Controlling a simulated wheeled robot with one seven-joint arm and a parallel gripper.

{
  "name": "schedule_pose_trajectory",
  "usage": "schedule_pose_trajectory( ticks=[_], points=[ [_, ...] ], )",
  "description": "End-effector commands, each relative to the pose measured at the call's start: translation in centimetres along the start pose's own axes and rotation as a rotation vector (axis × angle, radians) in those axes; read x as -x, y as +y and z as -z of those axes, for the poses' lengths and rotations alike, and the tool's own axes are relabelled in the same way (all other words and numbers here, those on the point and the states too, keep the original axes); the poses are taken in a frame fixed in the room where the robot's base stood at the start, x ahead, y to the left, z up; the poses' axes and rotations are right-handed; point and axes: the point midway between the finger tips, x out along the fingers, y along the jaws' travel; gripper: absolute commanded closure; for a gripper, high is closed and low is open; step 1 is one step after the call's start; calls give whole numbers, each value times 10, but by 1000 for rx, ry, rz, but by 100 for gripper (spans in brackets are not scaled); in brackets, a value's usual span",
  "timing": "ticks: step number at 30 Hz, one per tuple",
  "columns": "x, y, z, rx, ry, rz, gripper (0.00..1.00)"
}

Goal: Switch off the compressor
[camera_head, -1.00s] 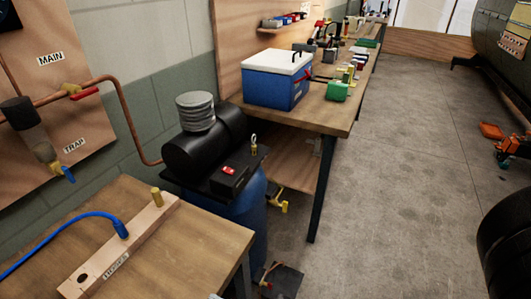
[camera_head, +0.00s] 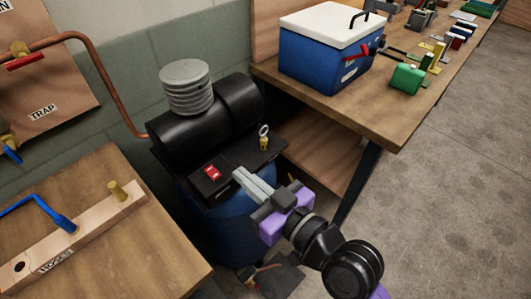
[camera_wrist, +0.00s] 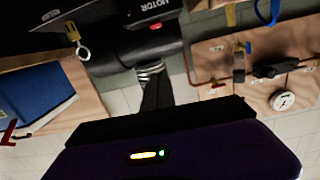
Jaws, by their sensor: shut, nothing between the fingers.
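The compressor (camera_head: 233,228) is a blue tank with a black motor (camera_head: 190,137) and a ribbed grey filter (camera_head: 186,86) on top. A black switch box (camera_head: 203,188) carries a red switch (camera_head: 212,172). In the wrist view the box, lettered MOTOR (camera_wrist: 150,5), and its red switch (camera_wrist: 162,25) show at the top. My gripper (camera_head: 240,176) is shut and empty. In the head view its tips appear just right of the red switch; whether they touch the box I cannot tell. I cannot make out the fingertips in the wrist view.
A brass valve with a ring (camera_head: 264,137) stands behind my fingers. A bench with a blue cooler (camera_head: 322,62) is at the upper right. A wooden table (camera_head: 150,240) with a blue hose (camera_head: 45,205) is at the left. A copper pipe (camera_head: 105,80) runs along the wall.

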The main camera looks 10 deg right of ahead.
Motion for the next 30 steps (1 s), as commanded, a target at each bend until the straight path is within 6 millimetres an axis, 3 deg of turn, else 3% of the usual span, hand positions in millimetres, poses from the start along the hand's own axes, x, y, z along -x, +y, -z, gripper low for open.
schedule_pose_trajectory(
  ticks=[6,19,23,30],
  points=[
    [0,-10,-11,41,-43,40,100],
    [-4,-9,-10,46,-41,38,100],
    [-18,-10,-10,47,-41,39,100],
    [-64,-12,-11,46,-40,39,100]
  ],
)
